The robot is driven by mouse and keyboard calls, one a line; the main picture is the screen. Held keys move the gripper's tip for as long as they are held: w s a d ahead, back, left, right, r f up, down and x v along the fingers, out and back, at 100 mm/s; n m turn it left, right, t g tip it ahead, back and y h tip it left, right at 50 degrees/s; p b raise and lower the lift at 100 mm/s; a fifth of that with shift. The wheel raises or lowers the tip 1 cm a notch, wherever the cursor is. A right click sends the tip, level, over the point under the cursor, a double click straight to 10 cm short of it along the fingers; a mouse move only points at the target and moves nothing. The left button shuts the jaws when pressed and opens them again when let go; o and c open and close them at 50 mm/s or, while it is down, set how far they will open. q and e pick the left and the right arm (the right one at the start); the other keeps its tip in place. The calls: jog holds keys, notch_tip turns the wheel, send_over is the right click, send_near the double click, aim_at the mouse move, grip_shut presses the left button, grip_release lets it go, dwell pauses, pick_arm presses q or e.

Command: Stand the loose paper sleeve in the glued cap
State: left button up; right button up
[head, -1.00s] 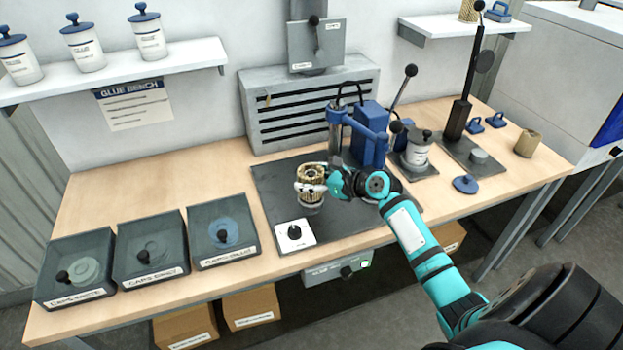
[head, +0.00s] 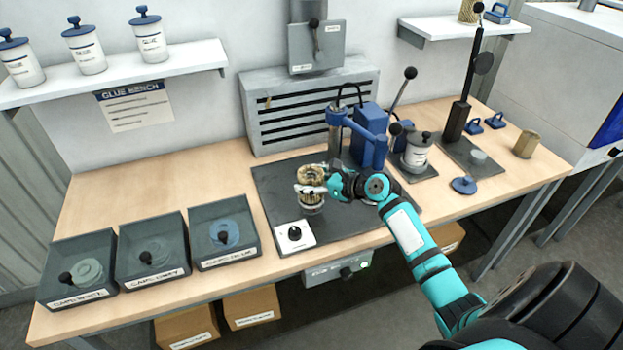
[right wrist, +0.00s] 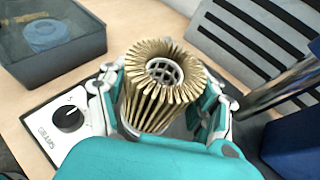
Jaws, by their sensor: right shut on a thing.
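The loose paper sleeve (head: 312,174) is tan and pleated, and stands roughly upright in my right gripper (head: 313,188) over the dark mat. In the right wrist view the sleeve (right wrist: 152,103) shows its open top end and a pale grid core inside. The fingers of my right gripper (right wrist: 160,100) are shut on its two sides. A pale round piece (head: 312,209), seemingly the glued cap on its support, shows just below the sleeve. The fingers hide the join, so I cannot tell whether they touch. My left gripper is not in view.
The blue glue stand (head: 369,137) rises close behind the sleeve. A white dial plate (head: 294,236) lies in front on the dark mat (head: 272,192). Three cap bins (head: 150,272) stand at left. A tan cartridge (head: 526,145) stands at right.

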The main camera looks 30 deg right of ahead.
jog(key=shift+p, duration=0.5)
dwell(0.6)
jog(key=shift+f+b, duration=0.35)
jog(key=shift+f, duration=0.4)
dwell(0.8)
jog(key=o, duration=1.2)
jog(key=shift+o, duration=0.2)
jog(key=v, duration=1.2)
jog(key=shift+a+f, duration=0.1)
